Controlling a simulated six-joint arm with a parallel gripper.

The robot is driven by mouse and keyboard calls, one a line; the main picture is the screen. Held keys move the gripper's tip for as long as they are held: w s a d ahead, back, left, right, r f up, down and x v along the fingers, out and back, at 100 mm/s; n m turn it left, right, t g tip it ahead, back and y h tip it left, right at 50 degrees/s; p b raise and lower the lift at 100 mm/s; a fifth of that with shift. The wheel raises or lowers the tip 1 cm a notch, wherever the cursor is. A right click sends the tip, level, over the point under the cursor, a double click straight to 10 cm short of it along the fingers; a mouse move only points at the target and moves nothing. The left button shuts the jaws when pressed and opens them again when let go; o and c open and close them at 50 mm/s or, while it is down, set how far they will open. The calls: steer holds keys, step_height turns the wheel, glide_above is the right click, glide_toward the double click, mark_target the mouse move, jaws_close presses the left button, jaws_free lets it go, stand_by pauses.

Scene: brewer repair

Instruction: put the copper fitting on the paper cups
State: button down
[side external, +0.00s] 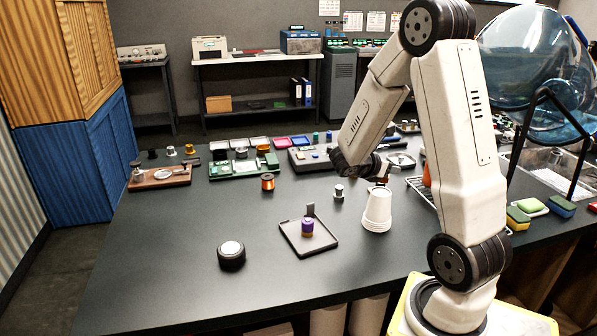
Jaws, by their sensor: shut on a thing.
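The paper cups (376,212) stand upside down in a white stack on the dark table, right of the middle. My gripper (380,177) is at the top of the stack, shut on a small reddish-brown piece (382,184), which looks like the copper fitting. The fingers hide most of it. I cannot tell whether it touches the top cup or is just above it.
A grey tray (322,245) with a purple-topped piece and a round black puck (231,256) lie in front. A small grey fitting (339,193) stands left of the cups. An orange-copper spool (267,182) stands farther left. Sponges (517,219) lie at right.

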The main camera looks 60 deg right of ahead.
steer(key=shift+f, duration=1.55)
steer(key=shift+f, duration=0.15)
steer(key=shift+c, duration=1.8)
jaws_free()
steer(key=shift+v, duration=0.9)
steer(key=v, duration=1)
steer(key=shift+a, duration=0.1)
